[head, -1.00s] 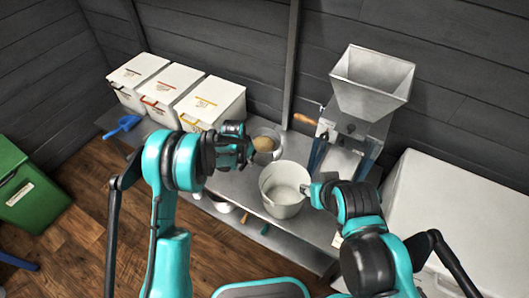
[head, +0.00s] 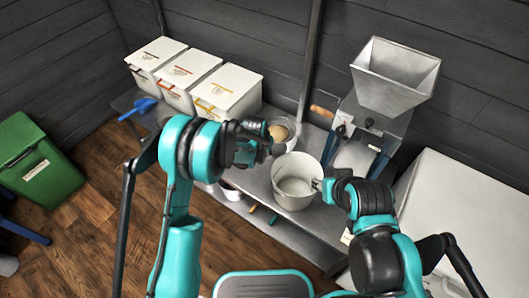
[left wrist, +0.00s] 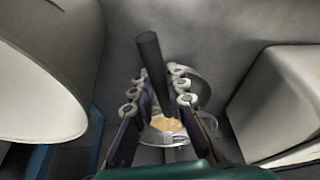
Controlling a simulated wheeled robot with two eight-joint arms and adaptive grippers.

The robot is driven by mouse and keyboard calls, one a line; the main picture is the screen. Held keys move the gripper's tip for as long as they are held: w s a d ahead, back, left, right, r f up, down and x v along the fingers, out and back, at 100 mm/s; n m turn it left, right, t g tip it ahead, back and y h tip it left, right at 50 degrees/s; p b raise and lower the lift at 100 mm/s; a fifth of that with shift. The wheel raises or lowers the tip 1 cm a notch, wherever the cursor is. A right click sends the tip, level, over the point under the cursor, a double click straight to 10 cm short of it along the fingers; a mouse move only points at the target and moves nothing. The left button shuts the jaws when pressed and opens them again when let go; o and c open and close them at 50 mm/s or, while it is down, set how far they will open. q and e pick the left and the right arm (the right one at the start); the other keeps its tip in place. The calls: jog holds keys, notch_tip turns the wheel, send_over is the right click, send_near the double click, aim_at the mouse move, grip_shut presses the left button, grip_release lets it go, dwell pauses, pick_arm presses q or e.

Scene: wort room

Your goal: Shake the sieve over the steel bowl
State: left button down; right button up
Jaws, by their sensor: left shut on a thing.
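My left gripper (head: 258,143) is shut on the dark handle of the sieve, which shows as a rod between the fingers in the left wrist view (left wrist: 150,58). The sieve (head: 278,133) shows a tan patch, likely its contents, at the steel bowl (head: 293,134). In the left wrist view the bowl (left wrist: 200,84) shows partly behind the fingers. I cannot tell how high the sieve is above the bowl. My right gripper (head: 318,184) is at the right rim of a white bucket (head: 295,195); whether it grips the rim is unclear.
Three white lidded bins (head: 228,92) and a blue scoop (head: 139,109) are at the left of the steel bench (head: 260,183). A grain mill with hopper (head: 395,80) stands behind the bucket. A large white box (head: 465,200) is at the right, a green bin (head: 38,165) far left.

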pick_arm(q)
jog(key=shift+r+p, duration=0.8)
jog(key=shift+r, duration=1.8)
dwell(2.6)
jog(key=shift+f, duration=0.1)
